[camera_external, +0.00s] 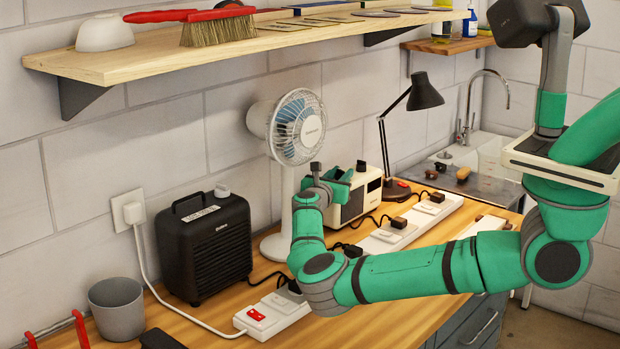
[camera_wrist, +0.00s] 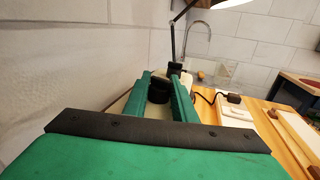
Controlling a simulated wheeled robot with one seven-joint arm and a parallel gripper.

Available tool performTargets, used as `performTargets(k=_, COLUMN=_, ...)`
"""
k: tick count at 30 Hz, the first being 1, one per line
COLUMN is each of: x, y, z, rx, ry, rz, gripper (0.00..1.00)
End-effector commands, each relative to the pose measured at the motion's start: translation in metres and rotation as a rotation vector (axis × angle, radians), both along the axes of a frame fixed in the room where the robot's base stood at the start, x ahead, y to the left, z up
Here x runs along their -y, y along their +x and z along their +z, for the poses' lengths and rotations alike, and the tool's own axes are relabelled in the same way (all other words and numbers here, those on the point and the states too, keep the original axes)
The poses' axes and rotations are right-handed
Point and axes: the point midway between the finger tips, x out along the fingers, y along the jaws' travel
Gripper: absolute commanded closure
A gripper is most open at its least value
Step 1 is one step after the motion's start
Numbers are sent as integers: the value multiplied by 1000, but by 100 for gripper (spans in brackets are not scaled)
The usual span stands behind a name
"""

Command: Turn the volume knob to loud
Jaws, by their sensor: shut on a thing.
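A cream radio (camera_external: 372,187) stands on the wooden bench near the wall, right of the fan. My gripper (camera_external: 336,181) reaches down over its left part and hides much of it. In the wrist view my gripper (camera_wrist: 163,88) has its green fingers on either side of a dark round knob (camera_wrist: 158,93), shut on it. The radio's pale body shows beneath the fingers. I cannot make out a mark on the knob or where it points.
A white fan (camera_external: 298,130) stands close behind my gripper. A black heater-like box (camera_external: 203,245) and a grey cup (camera_external: 117,308) are to the left. A black desk lamp (camera_external: 424,93) stands to the right. White power strips (camera_external: 392,236) and cords lie along the bench. A shelf (camera_external: 150,62) hangs above.

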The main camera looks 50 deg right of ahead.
Motion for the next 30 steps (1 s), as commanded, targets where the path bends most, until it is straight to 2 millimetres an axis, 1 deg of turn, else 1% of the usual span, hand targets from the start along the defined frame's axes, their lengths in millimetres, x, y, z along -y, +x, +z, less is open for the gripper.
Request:
performTargets(k=2, x=-1, y=0, z=-1, rx=0, ry=2, rz=1, gripper=98)
performTargets(k=3, x=-1, y=0, z=-1, rx=0, ry=2, rz=1, gripper=66)
performTargets(k=4, x=-1, y=0, z=-1, rx=-1, ry=2, rz=1, gripper=59)
performTargets(k=5, x=-1, y=0, z=-1, rx=0, ry=1, rz=1, gripper=57)
performTargets(k=21, x=0, y=0, z=0, rx=1, ry=-2, rz=15, gripper=57)
performTargets(k=30, x=1, y=-1, z=0, rx=2, ry=-3, rz=136, gripper=57)
